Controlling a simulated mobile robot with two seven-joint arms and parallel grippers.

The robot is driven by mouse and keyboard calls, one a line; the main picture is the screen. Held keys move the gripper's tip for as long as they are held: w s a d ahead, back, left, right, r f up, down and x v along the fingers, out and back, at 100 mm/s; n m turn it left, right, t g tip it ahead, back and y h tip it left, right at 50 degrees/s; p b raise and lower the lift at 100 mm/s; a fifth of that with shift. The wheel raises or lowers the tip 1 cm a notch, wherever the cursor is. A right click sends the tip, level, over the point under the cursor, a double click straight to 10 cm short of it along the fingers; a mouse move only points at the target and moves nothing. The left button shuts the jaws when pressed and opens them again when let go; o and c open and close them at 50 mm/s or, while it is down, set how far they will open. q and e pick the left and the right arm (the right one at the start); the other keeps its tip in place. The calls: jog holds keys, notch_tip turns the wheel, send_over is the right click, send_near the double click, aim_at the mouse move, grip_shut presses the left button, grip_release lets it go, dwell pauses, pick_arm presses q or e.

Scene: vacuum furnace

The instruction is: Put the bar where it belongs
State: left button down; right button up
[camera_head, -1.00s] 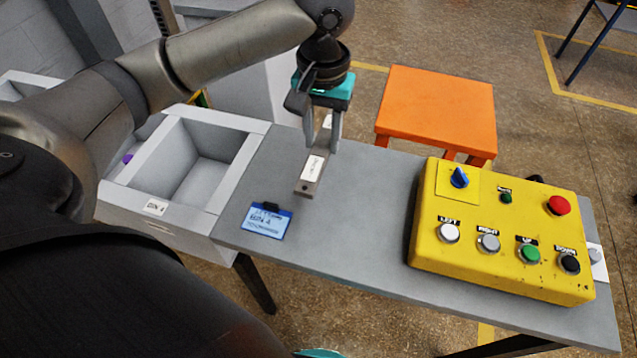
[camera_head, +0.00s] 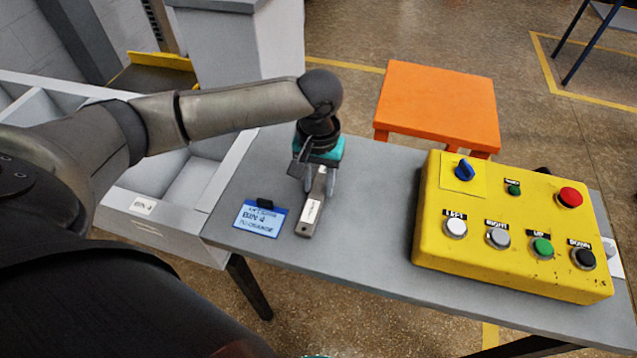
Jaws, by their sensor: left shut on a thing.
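The bar (camera_head: 311,215) is a flat grey metal strip with a white label and a hole near its near end. It is at the grey table's left part, beside a blue card (camera_head: 261,219) that reads "BIN 4". My left gripper (camera_head: 319,188) points down over the bar's far half and is shut on it. I cannot tell whether the bar touches the table. The white bin labelled "BIN 4" (camera_head: 168,207) stands left of the table, partly hidden by my left arm.
A yellow control box (camera_head: 515,230) with several buttons and a blue knob fills the table's right part. An orange stool (camera_head: 437,100) stands behind the table (camera_head: 365,240). More white bin compartments lie at the far left. The table between bar and box is clear.

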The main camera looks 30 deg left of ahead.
pick_arm(q)
jog(key=c, duration=0.5)
grip_release()
jog(key=shift+f, duration=0.1)
